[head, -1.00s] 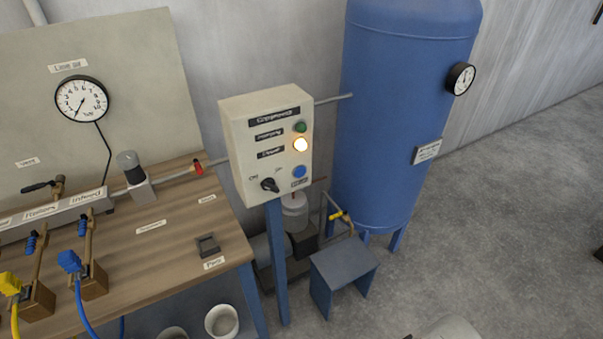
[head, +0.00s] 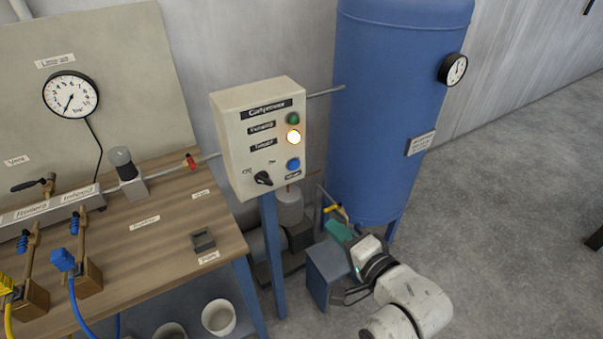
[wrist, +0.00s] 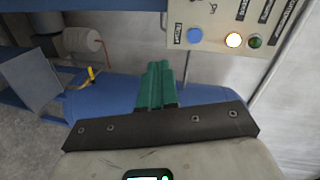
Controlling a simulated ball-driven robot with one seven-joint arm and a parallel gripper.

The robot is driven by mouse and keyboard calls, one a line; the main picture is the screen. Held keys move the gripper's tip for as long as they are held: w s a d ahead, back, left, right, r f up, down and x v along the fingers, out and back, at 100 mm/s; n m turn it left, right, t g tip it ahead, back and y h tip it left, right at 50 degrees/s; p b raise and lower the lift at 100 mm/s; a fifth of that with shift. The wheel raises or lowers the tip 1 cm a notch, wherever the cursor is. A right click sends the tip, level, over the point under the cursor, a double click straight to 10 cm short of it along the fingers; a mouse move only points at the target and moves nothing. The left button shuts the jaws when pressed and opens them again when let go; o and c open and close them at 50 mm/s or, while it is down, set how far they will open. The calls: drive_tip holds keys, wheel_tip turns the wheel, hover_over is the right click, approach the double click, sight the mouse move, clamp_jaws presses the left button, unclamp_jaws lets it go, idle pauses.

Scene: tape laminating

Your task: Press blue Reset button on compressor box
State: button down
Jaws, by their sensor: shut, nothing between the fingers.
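The compressor box (head: 240,150) is a cream control box on a blue post. Its blue Reset button (head: 293,165) sits low on the right of the front face, below a lit yellow-white lamp (head: 293,137) and a green lamp (head: 292,118). In the wrist view the blue button (wrist: 195,36) shows at the top, beside the lit lamp (wrist: 233,40). My gripper (head: 338,231) is below and to the right of the box, apart from it. In the wrist view its green fingers (wrist: 157,70) are together and empty, pointing up the picture.
A black rotary switch (head: 263,178) is on the box's lower left. The blue tank (head: 395,110) stands behind at right, with a small blue-grey stand (head: 318,275) below it. The wooden bench (head: 150,240) with valves is at left. Grey floor is open at right.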

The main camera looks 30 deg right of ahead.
sight(295, 166)
drive_tip(key=r+m+t, duration=0.1)
drive_tip(key=r, duration=0.1)
drive_tip(key=w+r+m+t, duration=0.1)
drive_tip(key=shift+d+r, duration=0.15)
drive_tip(key=shift+r, duration=0.25)
drive_tip(key=shift+w, duration=0.1)
drive_tip(key=w+p, duration=0.2)
drive_tip(key=w, duration=1)
drive_tip(key=shift+w, duration=0.4)
drive_tip(key=shift+w+p, duration=0.3)
drive_tip(key=shift+w, duration=0.25)
drive_tip(key=shift+w, duration=0.1)
